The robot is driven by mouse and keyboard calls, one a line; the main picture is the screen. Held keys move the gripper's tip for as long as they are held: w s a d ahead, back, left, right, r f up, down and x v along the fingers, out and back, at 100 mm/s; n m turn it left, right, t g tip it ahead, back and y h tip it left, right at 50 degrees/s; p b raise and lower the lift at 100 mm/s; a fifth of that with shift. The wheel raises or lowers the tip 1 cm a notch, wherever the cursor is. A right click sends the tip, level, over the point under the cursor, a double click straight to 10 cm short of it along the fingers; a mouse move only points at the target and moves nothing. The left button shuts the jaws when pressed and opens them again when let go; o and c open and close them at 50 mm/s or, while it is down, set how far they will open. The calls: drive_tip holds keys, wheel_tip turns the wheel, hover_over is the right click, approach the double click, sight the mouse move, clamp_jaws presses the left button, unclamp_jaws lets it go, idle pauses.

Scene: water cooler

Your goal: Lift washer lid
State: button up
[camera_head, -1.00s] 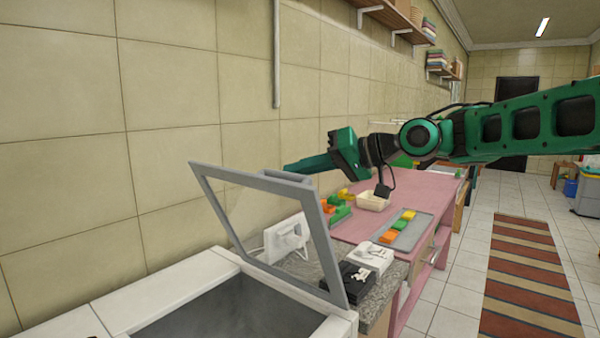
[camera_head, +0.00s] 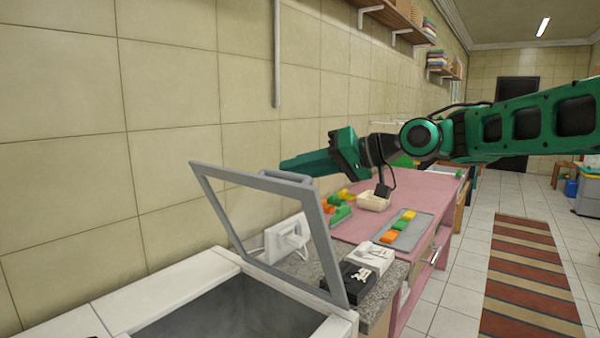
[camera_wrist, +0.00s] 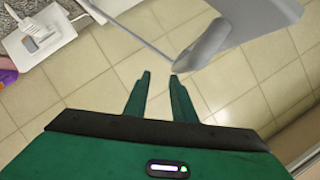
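The washer lid (camera_head: 322,240), a grey frame with a clear pane, stands raised and tilted above the open washer (camera_head: 212,270). Its dark tub shows below. A grey grip piece (camera_head: 287,176) sits on the lid's upper edge. My gripper (camera_head: 284,166) is just above and behind that edge, level with the grip piece. In the wrist view, my gripper (camera_wrist: 160,76) has its two fingers apart with nothing between them. The lid's grey grip part (camera_wrist: 215,42) is close beside the right fingertip there; whether they touch I cannot tell.
A white socket box with a plug (camera_head: 287,238) is behind the lid. A black box (camera_head: 352,280) and a white box (camera_head: 374,257) sit on the stone counter. The pink table (camera_head: 440,190) beyond holds coloured blocks and a tray (camera_head: 405,232). The tiled wall is close at left.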

drive_tip(key=v, duration=1)
drive_tip(key=shift+d, duration=0.4)
drive_tip(key=shift+r, duration=0.1)
